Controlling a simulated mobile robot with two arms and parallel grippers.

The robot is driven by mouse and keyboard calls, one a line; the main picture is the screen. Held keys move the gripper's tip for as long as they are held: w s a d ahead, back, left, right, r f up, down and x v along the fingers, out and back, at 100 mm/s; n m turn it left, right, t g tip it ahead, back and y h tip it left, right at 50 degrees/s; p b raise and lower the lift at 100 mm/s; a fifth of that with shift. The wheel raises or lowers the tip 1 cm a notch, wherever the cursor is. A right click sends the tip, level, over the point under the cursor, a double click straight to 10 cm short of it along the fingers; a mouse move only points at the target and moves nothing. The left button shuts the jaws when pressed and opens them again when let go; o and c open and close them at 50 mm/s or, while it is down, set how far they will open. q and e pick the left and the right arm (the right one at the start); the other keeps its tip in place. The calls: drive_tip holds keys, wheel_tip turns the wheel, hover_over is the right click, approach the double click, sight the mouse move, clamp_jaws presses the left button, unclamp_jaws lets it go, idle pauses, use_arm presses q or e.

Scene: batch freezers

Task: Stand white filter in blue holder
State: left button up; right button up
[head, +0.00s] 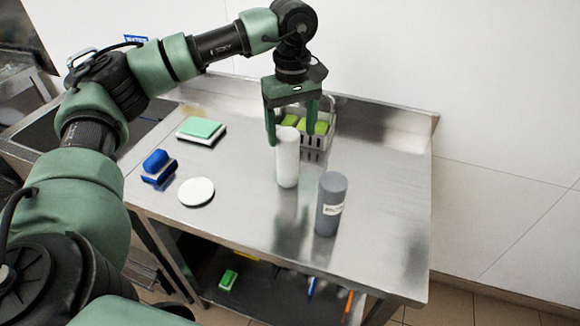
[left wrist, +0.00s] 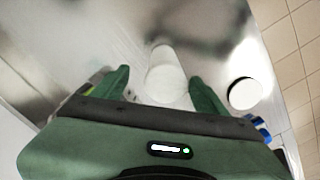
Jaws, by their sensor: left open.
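The white filter (head: 287,162), a plain white cylinder, stands upright on the steel table. My left gripper (head: 292,131) points down over it with its fingers spread. In the left wrist view the white filter (left wrist: 165,80) shows between the two open fingers (left wrist: 159,74), with a gap on each side. I cannot tell how far the fingertips reach down beside it. A small blue item (head: 157,168) lies at the table's left side, its top block above a flat lower part; I cannot tell whether it is the blue holder. My right gripper is not in view.
A white disc (head: 196,192) and a green-topped pad (head: 201,130) lie to the left. The table's right part is clear.

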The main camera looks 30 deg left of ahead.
sight(288, 156)
use_arm(q)
drive_tip(key=shift+w+a+f, duration=0.1)
drive_tip(key=shift+w+f, duration=0.05)
drive_tip(key=shift+f, duration=0.45)
drive_tip(key=f, duration=0.2)
drive_tip(key=f+p, duration=0.1)
drive_tip(key=f, duration=0.1)
drive_tip(key=f+p, duration=0.1)
drive_tip(key=f, duration=0.1)
drive_tip(key=shift+s+a+f, duration=0.1)
drive_tip(key=shift+s+a, duration=0.2)
drive_tip(key=shift+s, duration=0.1)
drive_tip(key=shift+f, duration=0.35)
clamp_jaws()
